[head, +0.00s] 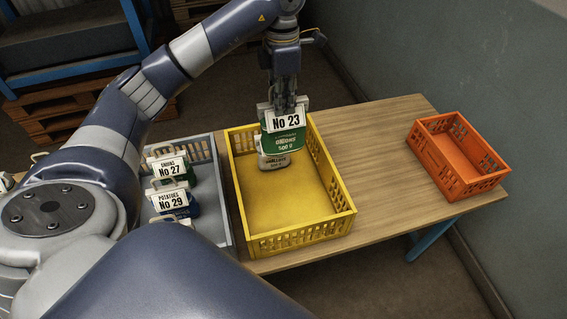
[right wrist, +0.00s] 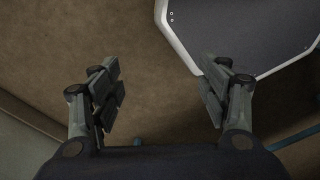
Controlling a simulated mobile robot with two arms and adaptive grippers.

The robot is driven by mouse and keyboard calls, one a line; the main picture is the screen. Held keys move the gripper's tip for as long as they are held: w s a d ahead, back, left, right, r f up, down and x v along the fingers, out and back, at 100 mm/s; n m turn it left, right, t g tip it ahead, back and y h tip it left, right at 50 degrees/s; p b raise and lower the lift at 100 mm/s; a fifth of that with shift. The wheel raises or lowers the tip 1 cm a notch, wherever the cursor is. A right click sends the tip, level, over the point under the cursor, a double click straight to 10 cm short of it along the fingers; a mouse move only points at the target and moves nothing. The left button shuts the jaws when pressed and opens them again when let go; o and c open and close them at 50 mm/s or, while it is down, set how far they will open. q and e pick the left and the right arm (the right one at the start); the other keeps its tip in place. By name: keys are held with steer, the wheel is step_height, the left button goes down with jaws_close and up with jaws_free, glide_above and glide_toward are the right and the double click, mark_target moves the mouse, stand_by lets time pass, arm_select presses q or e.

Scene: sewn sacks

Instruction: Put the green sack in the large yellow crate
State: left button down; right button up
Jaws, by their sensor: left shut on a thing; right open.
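The green sack (head: 283,143) carries a white tag reading No 23 and hangs upright from my left gripper (head: 286,104). My left gripper is shut on the top of the green sack. It holds the sack over the far part of the large yellow crate (head: 297,240). Below the green sack, a grey-white sack (head: 273,162) shows in part in the crate; the rest of it is hidden. I cannot tell whether the two sacks touch. My right gripper (right wrist: 163,92) is open and empty in the right wrist view, above the brown floor.
A grey crate (head: 224,205) left of the yellow one holds a green sack tagged No 27 (head: 178,172) and a blue sack tagged No 29 (head: 178,207). A smaller orange crate (head: 463,186) stands at the right of the wooden table (head: 385,170). The table between is clear.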

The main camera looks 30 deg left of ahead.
mark_target(283, 137)
arm_select(q)
step_height(283, 137, down, 12)
steer(key=b, duration=0.7)
steer(key=shift+w+a, duration=0.1)
steer(key=shift+w, duration=0.05)
steer(key=shift+f, duration=0.3)
step_height(283, 137, down, 10)
steer(key=p, duration=0.2)
steer(key=shift+p, duration=0.35)
steer(key=c, duration=1.5)
jaws_free()
steer(key=shift+c, duration=0.2)
